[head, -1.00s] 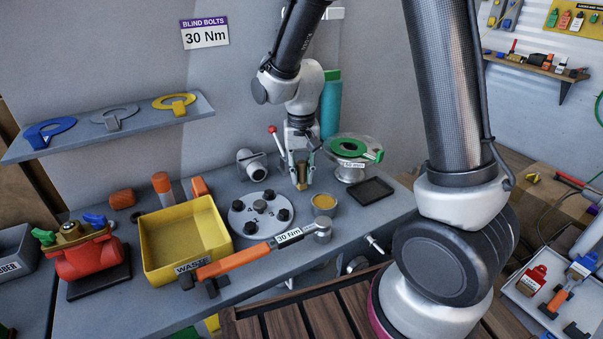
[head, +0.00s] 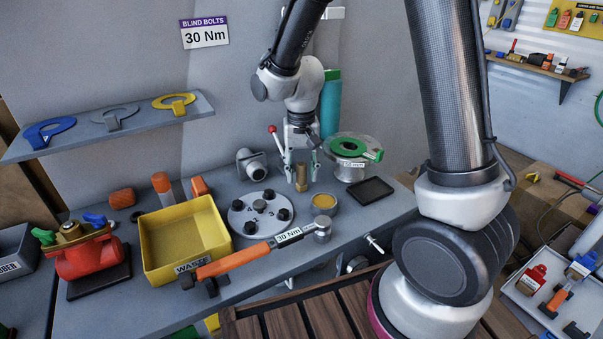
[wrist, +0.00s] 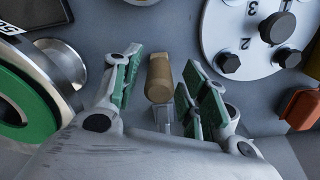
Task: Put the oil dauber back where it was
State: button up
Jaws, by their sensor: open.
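The oil dauber, which I take to be the small brass-brown cylinder (head: 301,180), stands upright on the grey bench behind the small tin. In the wrist view the dauber (wrist: 159,80) shows between the green-padded fingers, with a pale, clear-looking piece at its near end. My gripper (head: 300,168) points down over the dauber and is open, one finger on each side. In the wrist view my gripper (wrist: 164,72) shows gaps between both pads and the dauber.
A round bolt plate (head: 262,213) and a tin with amber content (head: 323,203) stand close by. A green-rimmed reel (head: 352,160), a black tray (head: 371,190), a torque wrench (head: 235,263) and a yellow waste bin (head: 185,243) surround this spot.

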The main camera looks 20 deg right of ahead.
notch_tip(320, 180, up, 10)
jog(key=shift+r, duration=0.1)
jog(key=shift+d+r, duration=0.1)
jog(key=shift+r, duration=0.4)
jog(key=s+d+r+t, duration=0.1)
jog(key=s+d+r, duration=0.2)
jog(key=s+d, duration=0.2)
jog(key=s+d+r+n+t, duration=0.1)
jog(key=s+d+r+t, duration=0.1)
jog(key=s+d, duration=0.3)
jog(key=s+d+r+n+t, duration=0.1)
jog(key=s+d+r, duration=0.3)
jog(key=s, duration=0.6)
jog(key=shift+d, duration=0.4)
